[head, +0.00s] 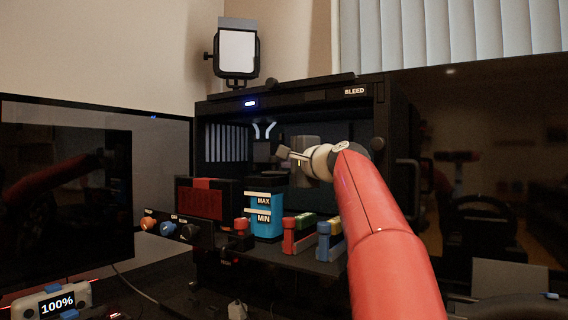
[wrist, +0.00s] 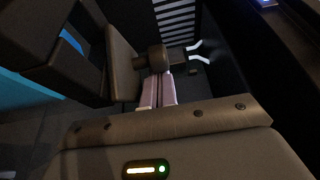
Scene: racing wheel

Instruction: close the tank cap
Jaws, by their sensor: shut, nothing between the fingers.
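The blue tank (head: 263,221), marked MAX and MIN, stands upright in the open dark housing in the head view. Part of its blue side (wrist: 22,95) shows at the left of the wrist view. A grey-brown plate (wrist: 120,60) with a rounded knob (wrist: 158,57) lies just beyond my fingertips; it may be the tank cap, but I cannot tell. My gripper (head: 291,156) is above and right of the tank. In the wrist view its pale fingers (wrist: 158,78) are together and empty, close to the knob; contact is unclear.
Red-and-green and blue-and-yellow blocks (head: 329,240) stand right of the tank. A dark box with a red front (head: 203,202) stands left of it. The housing's top edge (head: 290,89) and side walls bound the space. A knob panel (head: 168,228) juts out at front left.

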